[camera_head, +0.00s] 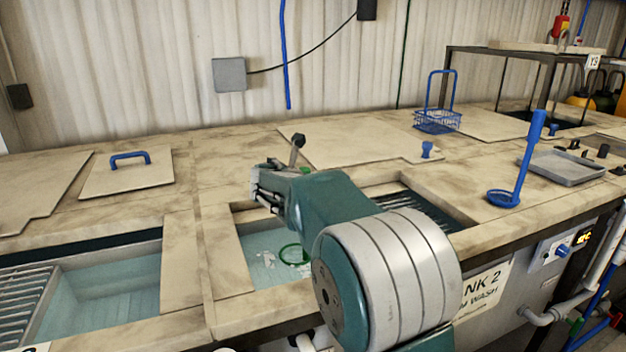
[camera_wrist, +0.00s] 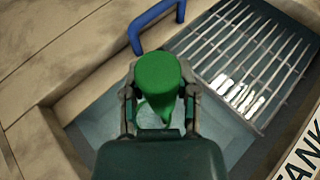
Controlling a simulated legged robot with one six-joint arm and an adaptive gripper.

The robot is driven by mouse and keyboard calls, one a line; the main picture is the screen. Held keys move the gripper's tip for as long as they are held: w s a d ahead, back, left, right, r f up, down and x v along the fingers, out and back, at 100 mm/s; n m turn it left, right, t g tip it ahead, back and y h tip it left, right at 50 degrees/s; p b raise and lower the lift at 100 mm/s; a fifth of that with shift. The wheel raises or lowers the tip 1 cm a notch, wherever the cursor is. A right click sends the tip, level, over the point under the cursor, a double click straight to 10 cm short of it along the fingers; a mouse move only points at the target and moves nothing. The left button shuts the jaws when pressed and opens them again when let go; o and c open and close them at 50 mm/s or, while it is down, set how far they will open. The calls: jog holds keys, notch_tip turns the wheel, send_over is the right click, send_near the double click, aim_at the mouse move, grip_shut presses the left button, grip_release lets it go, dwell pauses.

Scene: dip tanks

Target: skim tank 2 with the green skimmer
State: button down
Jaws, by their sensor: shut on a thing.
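Tank 2 (camera_head: 245,222), with a sign reading "NK 2" on its front, is open and holds pale blue water. The green skimmer's ring (camera_head: 293,254) shows at the water in the tank, beside white floating flecks (camera_head: 268,259). My gripper (camera_head: 264,190) is above the tank's left part, shut on the skimmer's handle. In the wrist view, the green handle end (camera_wrist: 158,72) sits between the fingers of my gripper (camera_wrist: 160,105). My arm hides the tank's middle. White patches (camera_wrist: 238,93) show over the slatted rack; I cannot tell if they float.
A slatted rack (camera_wrist: 245,50) fills the tank's right part. A blue handle (camera_wrist: 155,22) is by its far edge. A blue skimmer (camera_head: 520,170) stands on the deck at right, near a grey tray (camera_head: 567,168). A blue basket (camera_head: 437,121) stands behind. Another open tank (camera_head: 110,285) is at left.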

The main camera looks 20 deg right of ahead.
jog(key=shift+a, duration=4.75)
jog(key=shift+s+d, duration=1.6)
jog(key=shift+s, duration=1.4)
jog(key=shift+d, duration=6)
jog(key=s+a, duration=0.3)
jog(key=a, duration=0.4)
jog(key=s+a, duration=0.3)
jog(key=a, duration=0.5)
jog(key=shift+s, duration=0.25)
